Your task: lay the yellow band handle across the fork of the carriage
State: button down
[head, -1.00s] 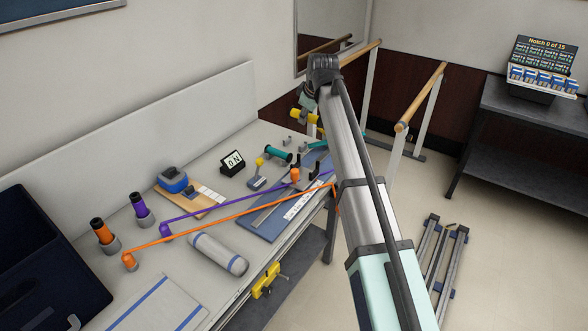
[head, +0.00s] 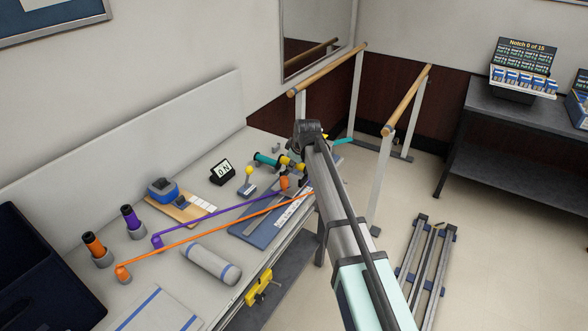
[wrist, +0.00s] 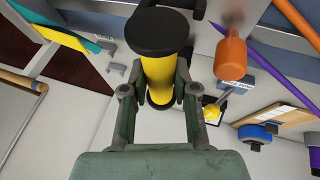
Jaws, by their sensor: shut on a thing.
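My gripper (wrist: 160,100) is shut on the yellow band handle (wrist: 158,70), a yellow cylinder with black end caps, held between the two fingers. In the head view the yellow handle (head: 291,163) shows just left of my wrist, over the far end of the blue board (head: 256,226). My arm hides most of the gripper there. The carriage's fork is largely hidden behind my arm and the handle. A dark piece (wrist: 196,8) at the top of the wrist view may be part of it. I cannot tell whether the handle touches it.
An orange handle (head: 284,183) stands close by, with orange and purple bands (head: 200,222) stretched along the bench. A teal handle (head: 266,159), a yellow-knobbed lever (head: 248,180) and a sign (head: 222,173) stand nearby. A grey roll (head: 211,264) lies nearer.

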jog(key=shift+f, duration=1.55)
jog(key=shift+f, duration=0.5)
jog(key=c, duration=0.9)
grip_release()
